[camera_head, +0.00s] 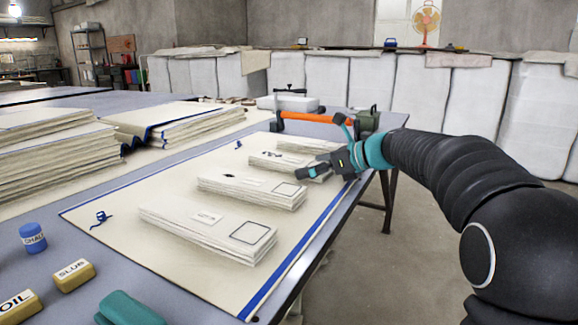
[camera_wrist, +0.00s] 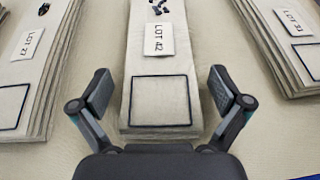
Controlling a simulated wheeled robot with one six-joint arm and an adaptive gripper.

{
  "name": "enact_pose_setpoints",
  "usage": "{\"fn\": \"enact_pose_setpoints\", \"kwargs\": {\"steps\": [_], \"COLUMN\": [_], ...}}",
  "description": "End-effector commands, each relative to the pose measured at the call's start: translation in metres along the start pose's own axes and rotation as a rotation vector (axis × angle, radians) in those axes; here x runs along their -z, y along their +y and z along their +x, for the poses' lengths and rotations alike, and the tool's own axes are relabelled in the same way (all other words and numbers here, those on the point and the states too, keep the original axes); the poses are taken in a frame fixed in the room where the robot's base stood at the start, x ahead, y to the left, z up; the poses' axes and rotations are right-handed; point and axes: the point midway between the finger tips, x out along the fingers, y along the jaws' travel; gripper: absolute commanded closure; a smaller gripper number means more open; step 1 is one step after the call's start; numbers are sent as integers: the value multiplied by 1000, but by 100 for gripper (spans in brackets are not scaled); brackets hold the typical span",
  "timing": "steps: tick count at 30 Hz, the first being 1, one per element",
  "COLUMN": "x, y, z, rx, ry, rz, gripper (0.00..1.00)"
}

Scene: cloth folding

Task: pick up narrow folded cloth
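Several narrow folded cloth stacks lie side by side on a cream sheet (camera_head: 120,205). In the wrist view, a narrow folded cloth (camera_wrist: 161,75) with a white "LOT 42" label and a dark printed square lies between the fingers of my gripper (camera_wrist: 161,88). The fingers are spread wide, one on each side of the cloth, with gaps visible. Nothing is held. In the head view, my gripper (camera_head: 320,171) is over the right end of a farther folded cloth (camera_head: 268,160) and partly hides it. Its height above the cloth is unclear.
Neighbouring stacks lie left (camera_wrist: 30,85) and right (camera_wrist: 285,50) of the gripper in the wrist view. Nearer stacks (camera_head: 195,228) (camera_head: 235,190) show in the head view. Chalk (camera_head: 33,238), blocks (camera_head: 74,275) and an orange-handled tool (camera_head: 310,118) lie around the sheet.

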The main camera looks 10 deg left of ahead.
Motion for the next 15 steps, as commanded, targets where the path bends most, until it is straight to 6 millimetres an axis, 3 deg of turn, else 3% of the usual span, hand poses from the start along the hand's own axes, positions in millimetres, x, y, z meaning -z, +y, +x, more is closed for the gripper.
{"fn": "enact_pose_setpoints", "kwargs": {"steps": [1, 6, 15], "x": [0, 0, 0], "y": [0, 0, 0], "z": [0, 0, 0], "rx": [0, 0, 0], "ry": [0, 0, 0], "rz": [0, 0, 0], "gripper": [12, 55, 56]}}
